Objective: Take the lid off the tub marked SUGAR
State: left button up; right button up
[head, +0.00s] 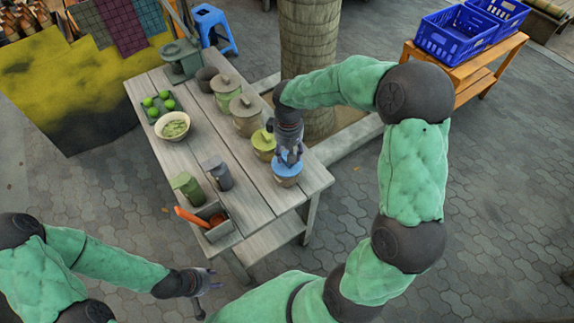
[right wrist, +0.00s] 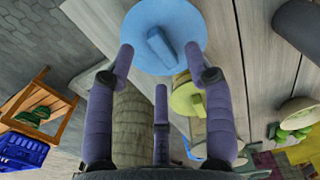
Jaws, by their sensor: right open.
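No SUGAR marking is readable on any. My right gripper (head: 289,158) is over the blue-lidded tub at the near corner. In the right wrist view, its open fingers (right wrist: 159,62) point toward the blue lid (right wrist: 185,22) and its raised handle, which lies between them. Contact cannot be told. My left gripper (head: 205,284) is open and empty, off the table's near end.
A tree trunk (head: 308,50) stands close behind my right arm.

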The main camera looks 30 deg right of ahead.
notch_tip(320, 180, down, 3)
jog(key=shift+f+b, duration=0.1)
jog(key=shift+b, duration=0.3)
jog(key=c, duration=1)
jog(key=shift+c, duration=0.3)
